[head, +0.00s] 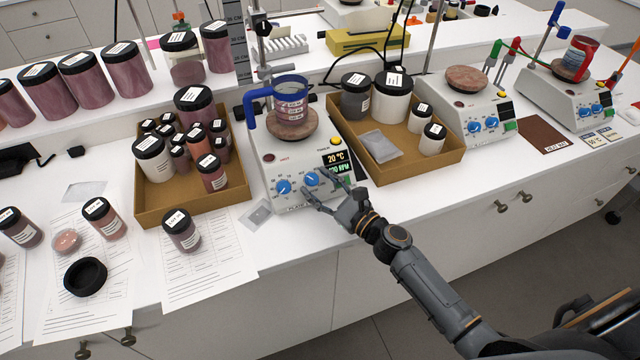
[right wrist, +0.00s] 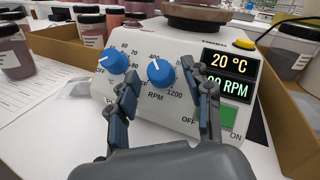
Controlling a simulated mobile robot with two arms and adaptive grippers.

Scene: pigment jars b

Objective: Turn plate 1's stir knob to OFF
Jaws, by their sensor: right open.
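Plate 1 (head: 272,172) is a white hotplate stirrer with two blue knobs on its sloped front. Its stir knob (head: 312,178) is the right one, marked RPM in the right wrist view (right wrist: 161,73); its white mark points up and left, near 400. The display (right wrist: 229,75) reads 20 °C above a partly hidden RPM figure. My right gripper (head: 326,193) is open at the front of the plate. In the wrist view its fingers (right wrist: 160,90) stand either side of the stir knob; I cannot tell whether they touch it.
The heat knob (right wrist: 113,60) is close left of the fingers, and a green switch (right wrist: 228,117) is at lower right. A beaker (head: 291,98) stands on the plate's top. Cardboard trays of jars flank the plate, left (head: 160,217) and right (head: 405,176).

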